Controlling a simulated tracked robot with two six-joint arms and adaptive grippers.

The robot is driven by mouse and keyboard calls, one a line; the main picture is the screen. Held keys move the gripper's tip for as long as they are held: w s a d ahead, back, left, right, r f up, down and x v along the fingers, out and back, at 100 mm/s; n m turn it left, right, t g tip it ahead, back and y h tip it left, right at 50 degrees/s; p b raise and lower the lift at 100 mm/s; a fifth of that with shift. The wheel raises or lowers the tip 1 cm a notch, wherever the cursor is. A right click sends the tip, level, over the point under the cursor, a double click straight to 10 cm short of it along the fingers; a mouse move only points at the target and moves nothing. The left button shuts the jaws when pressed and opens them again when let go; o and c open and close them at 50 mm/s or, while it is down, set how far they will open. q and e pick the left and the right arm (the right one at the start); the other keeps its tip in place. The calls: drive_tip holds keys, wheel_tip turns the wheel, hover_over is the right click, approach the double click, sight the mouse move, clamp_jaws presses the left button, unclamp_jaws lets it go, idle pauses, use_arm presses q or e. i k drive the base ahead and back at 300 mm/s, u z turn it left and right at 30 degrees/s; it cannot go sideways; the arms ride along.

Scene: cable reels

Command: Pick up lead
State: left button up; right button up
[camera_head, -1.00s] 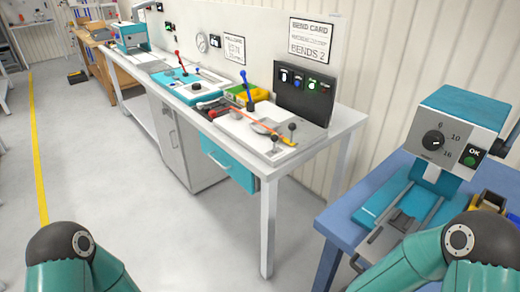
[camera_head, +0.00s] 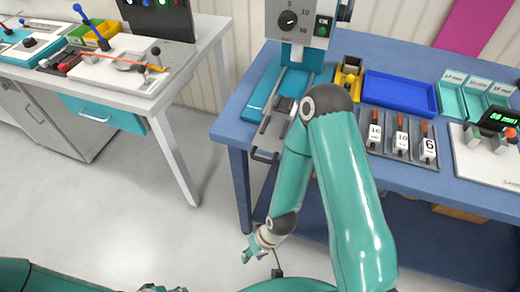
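A thin orange strip, which may be the lead (camera_head: 108,61), lies across the white plate of a fixture on the white bench at the left. It ends near a yellow piece at the right of the plate. My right gripper (camera_head: 249,253) hangs low over the floor in front of the blue bench, well apart from the strip. It is small and seen at an angle, so I cannot tell whether its fingers are open. My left arm (camera_head: 25,278) enters at the bottom left. Small parts at the bottom edge may belong to its gripper, mostly cut off.
The blue bench (camera_head: 450,80) carries a teal press (camera_head: 295,50), a blue tray (camera_head: 400,93), teal bins (camera_head: 470,98) and a rack with numbered tools 16, 10 and 6 (camera_head: 402,140). A white bench (camera_head: 180,80) stands at the left. Grey floor between is clear.

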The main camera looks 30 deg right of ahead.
sight(401, 145)
drive_tip(key=u, duration=1.1)
drive_tip(key=i, duration=0.15)
drive_tip(key=z, duration=3.1)
drive_tip(key=k, duration=0.8)
drive_tip(key=z, duration=0.2)
drive_tip(key=i, duration=0.75)
drive_tip(key=u, duration=0.2)
